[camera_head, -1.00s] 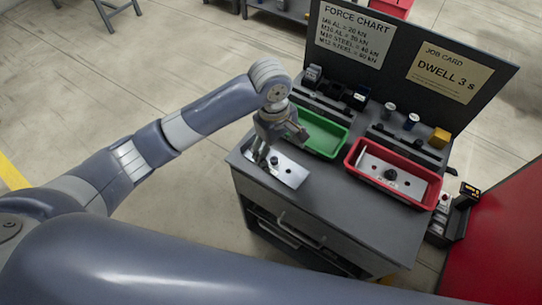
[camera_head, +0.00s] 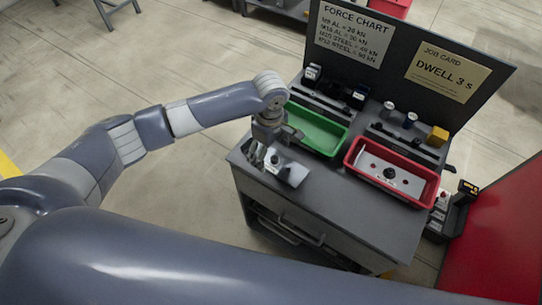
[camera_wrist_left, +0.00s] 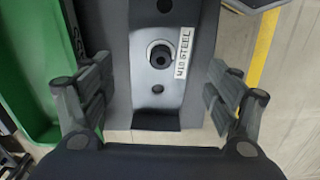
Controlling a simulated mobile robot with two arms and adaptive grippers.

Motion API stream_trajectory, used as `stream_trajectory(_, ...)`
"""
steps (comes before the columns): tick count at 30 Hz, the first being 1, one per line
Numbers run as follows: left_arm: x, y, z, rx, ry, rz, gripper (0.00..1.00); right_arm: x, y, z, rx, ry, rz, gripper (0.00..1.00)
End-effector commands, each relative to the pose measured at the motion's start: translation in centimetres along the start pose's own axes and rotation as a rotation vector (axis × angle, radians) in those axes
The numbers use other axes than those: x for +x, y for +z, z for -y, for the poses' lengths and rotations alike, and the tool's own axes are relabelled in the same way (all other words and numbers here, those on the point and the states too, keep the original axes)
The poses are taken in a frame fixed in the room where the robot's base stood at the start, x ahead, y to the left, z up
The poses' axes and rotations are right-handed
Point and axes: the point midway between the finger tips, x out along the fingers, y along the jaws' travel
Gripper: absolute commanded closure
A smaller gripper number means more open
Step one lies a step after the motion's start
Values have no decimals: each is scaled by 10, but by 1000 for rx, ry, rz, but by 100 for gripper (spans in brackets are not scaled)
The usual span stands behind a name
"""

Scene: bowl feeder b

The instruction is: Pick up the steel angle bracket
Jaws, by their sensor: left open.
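The steel angle bracket (camera_head: 295,174) lies on the left end of the grey bench top, partly hidden by my gripper in the head view. In the left wrist view the bracket (camera_wrist_left: 158,98) is a silver plate with a dark round fitting, small holes and a white label ending in "STEEL". My left gripper (camera_head: 263,156) is over the bracket's left part. In the left wrist view the open fingers of the left gripper (camera_wrist_left: 158,95) stand on either side of the bracket, with gaps on both sides. My right gripper is not in view.
A green tray (camera_head: 343,138) stands right behind the bracket. A red tray (camera_head: 430,196) holding a plate with dark parts stands farther right. A dark upright panel (camera_head: 400,45) with two cards backs the bench. The front middle of the bench top (camera_head: 340,205) is clear.

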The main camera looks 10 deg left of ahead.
Motion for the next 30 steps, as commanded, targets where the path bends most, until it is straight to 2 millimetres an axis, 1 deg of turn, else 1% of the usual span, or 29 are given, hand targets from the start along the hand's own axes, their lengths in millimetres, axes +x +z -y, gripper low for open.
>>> stream_trajectory(3,14,0,0,0,-2,0,18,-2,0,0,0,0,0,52)
stream_trajectory(5,18,0,0,0,-1,0,18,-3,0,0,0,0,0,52)
stream_trajectory(12,20,1,0,1,1,0,18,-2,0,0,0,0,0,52)
stream_trajectory(13,20,1,0,1,1,0,23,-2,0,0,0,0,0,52)
stream_trajectory(14,20,1,0,1,1,0,30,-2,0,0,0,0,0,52)
stream_trajectory(15,20,1,0,1,1,0,39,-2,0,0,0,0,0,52)
stream_trajectory(17,20,1,0,1,1,0,52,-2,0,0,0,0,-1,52)
stream_trajectory(18,20,1,0,1,1,0,61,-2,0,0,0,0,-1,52)
stream_trajectory(20,20,1,0,1,1,0,75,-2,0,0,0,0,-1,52)
stream_trajectory(21,20,1,0,1,1,0,78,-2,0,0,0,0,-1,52)
stream_trajectory(30,18,0,-1,1,3,0,78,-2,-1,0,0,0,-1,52)
